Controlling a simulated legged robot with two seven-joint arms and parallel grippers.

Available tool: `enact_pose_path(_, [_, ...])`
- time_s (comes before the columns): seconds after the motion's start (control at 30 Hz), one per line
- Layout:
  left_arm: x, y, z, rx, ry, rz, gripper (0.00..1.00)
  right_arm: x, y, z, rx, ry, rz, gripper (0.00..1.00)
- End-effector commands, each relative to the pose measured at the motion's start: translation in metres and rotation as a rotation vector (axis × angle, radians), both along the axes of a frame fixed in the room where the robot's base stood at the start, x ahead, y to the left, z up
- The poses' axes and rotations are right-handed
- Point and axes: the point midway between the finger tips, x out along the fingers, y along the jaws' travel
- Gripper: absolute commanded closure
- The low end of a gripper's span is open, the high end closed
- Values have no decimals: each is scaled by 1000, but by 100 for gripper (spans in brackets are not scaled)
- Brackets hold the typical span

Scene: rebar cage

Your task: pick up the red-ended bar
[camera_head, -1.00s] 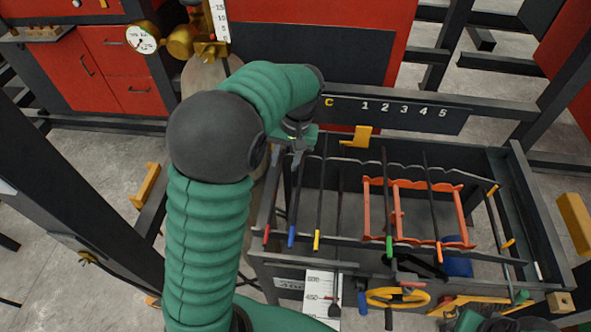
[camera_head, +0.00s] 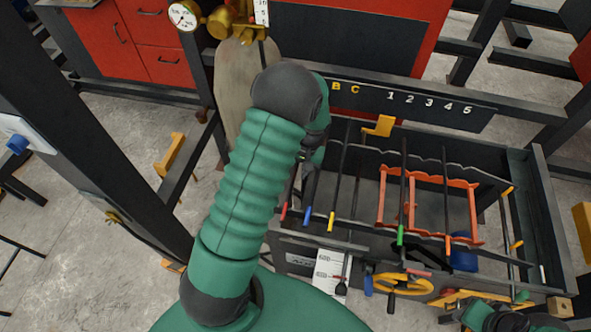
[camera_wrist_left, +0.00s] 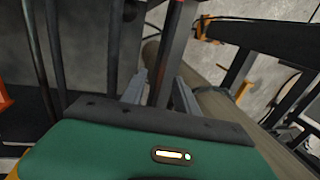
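The red-ended bar shows its red tip (camera_head: 283,212) at the left end of the row of bars in the rack (camera_head: 548,225). The rest of it is largely hidden behind my left arm in the head view. In the left wrist view a dark bar (camera_wrist_left: 168,55), reddish at the top edge, runs between the two fingers of my left gripper (camera_wrist_left: 160,95). The fingers stand apart with gaps beside the bar, so the gripper looks open around it. In the head view this gripper is mostly hidden by its arm.
Close to the right are the blue-ended bar (camera_head: 307,215) and the yellow-ended bar (camera_head: 331,221). An orange frame (camera_head: 410,205) sits in the rack. A dark post (camera_head: 95,130) stands left of my arm. A numbered plate (camera_head: 430,105) is behind the rack.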

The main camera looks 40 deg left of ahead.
Motion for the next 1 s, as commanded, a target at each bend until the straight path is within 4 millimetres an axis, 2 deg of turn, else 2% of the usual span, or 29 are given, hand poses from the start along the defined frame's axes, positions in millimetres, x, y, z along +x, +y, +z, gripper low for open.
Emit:
enact_pose_path(0.2, [1, 0, -4, 0, -1, -1, 64, 0, 0, 0, 0, 1, 0, 64])
enact_pose_path(0.5, [1, 0, -3, 0, -1, -1, 100, 0, 0, 0, 0, 1, 0, 64])
enact_pose_path(1.0, [1, 0, -3, 0, -1, -1, 100, 0, 0, 0, 0, 1, 0, 64])
